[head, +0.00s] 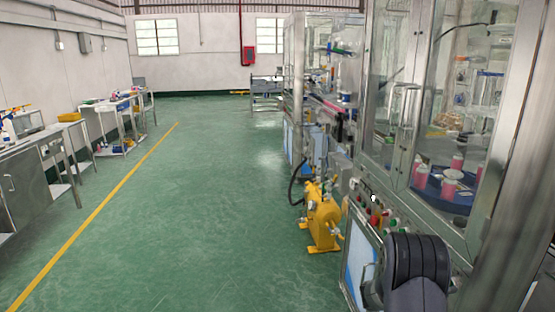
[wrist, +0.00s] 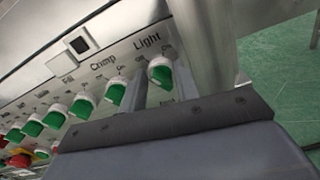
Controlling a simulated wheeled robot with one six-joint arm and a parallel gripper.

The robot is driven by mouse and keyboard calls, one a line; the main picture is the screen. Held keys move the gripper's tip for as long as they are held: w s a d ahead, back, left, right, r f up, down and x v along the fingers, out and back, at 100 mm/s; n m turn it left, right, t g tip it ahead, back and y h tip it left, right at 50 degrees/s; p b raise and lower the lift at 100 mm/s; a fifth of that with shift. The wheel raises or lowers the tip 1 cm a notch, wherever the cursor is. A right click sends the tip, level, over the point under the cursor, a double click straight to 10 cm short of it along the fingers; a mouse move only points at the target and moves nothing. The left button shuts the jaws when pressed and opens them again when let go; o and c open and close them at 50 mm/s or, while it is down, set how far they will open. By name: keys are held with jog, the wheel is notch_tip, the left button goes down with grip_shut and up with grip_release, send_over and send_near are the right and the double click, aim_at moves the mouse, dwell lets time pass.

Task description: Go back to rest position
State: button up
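My gripper (wrist: 161,82) shows in the wrist view as two slim grey fingers beyond its blue-grey body. They stand apart with a gap between them, in front of a control panel (wrist: 110,48). The green-and-white Light knob (wrist: 160,70) shows at this gap; I cannot tell whether a finger touches it. In the head view my dark arm is at the bottom right, close to the machine's panel (head: 372,212), and the fingers are hidden there. No rest position is marked in either view.
The glass-and-steel machine (head: 410,90) fills the right side, with pink-and-white cans (head: 457,162) inside. A yellow pump (head: 322,215) stands on the floor beside it. Workbenches (head: 45,140) line the left wall. The green floor (head: 190,200) between is clear.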

jog(key=s+a+m+b, duration=0.1)
jog(key=a+m, duration=0.3)
jog(key=a, duration=0.6)
jog(key=shift+a+m+b, duration=0.3)
jog(key=shift+a, duration=0.1)
jog(key=shift+s, duration=0.1)
